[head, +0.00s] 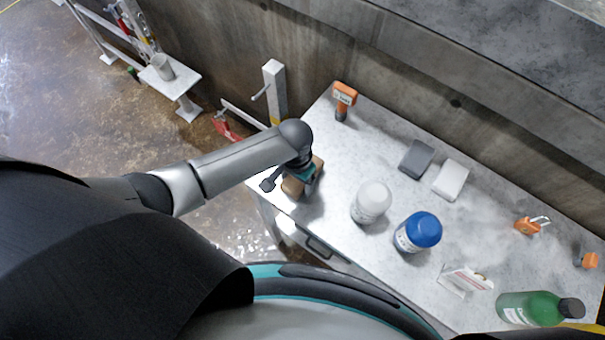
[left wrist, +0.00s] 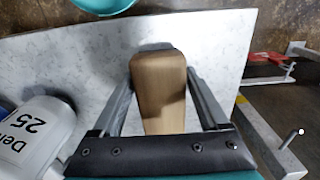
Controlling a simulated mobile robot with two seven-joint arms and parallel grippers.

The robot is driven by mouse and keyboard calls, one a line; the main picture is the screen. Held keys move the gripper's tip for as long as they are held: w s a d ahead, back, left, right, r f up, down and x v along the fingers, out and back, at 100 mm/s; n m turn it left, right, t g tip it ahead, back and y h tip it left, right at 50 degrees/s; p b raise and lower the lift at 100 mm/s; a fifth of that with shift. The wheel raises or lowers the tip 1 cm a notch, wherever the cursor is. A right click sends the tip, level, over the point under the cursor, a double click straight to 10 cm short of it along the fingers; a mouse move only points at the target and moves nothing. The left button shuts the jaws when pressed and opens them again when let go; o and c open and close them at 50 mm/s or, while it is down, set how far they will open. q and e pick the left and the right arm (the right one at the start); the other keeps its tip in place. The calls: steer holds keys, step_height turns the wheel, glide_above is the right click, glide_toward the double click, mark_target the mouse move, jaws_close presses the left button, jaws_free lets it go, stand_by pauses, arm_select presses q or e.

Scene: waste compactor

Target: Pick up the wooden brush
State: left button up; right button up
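The wooden brush (head: 293,186) lies near the left end of the grey table, partly hidden under my left arm in the head view. In the left wrist view its light-brown wooden body (left wrist: 160,90) points away from the camera, between my fingers. My left gripper (left wrist: 160,78) is spread around it, one finger on each side, with the fingertips close to its sides. Gaps show between the wood and the fingers nearer the palm. In the head view the left gripper (head: 290,184) is over the brush, mostly hidden by the wrist. My right gripper is not in view.
A white bottle (head: 371,202) and a blue-capped jar (head: 418,232) stand right of the brush. Farther along the table (head: 385,130) are grey and white blocks, orange tools and a green bottle (head: 530,308). A concrete wall is behind; a white post (head: 274,90) stands beyond the left end.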

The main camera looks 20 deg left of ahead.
arm_select(q)
jaws_close()
stand_by(0.4)
steer(key=shift+r, duration=0.15)
steer(key=shift+r+p, duration=0.3)
steer(key=shift+r, duration=0.35)
step_height(320, 180, up, 18)
steer(key=p, duration=0.4)
steer(key=w+a+r+n+b, duration=0.1)
steer(key=a+r+n+b, duration=0.3)
steer(key=b, duration=1.1)
steer(key=shift+w+a+r, duration=0.35)
steer(key=shift+a, duration=0.1)
